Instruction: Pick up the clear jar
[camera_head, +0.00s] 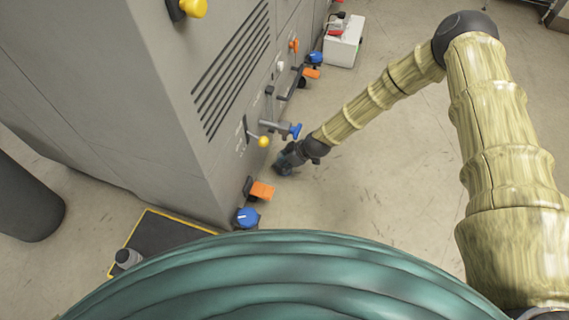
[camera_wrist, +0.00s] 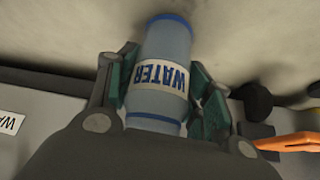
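A clear, bluish jar (camera_wrist: 165,58) with a blue rim and an upside-down "WATER" label fills the middle of the wrist view. My gripper (camera_wrist: 163,85) has one green-padded finger on each side of it, and both pads appear to press on its sides. The jar's near end reaches close to the palm. In the head view my gripper (camera_head: 287,160) is low beside the grey machine, at the end of my outstretched arm. The jar cannot be made out there.
The grey machine (camera_head: 190,110) carries a yellow-knobbed lever (camera_head: 263,141), a blue handle (camera_head: 295,131), an orange lever (camera_head: 262,191) and a blue knob (camera_head: 247,217) near my gripper. A white box (camera_head: 344,42) stands farther back. Floor to the right is clear.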

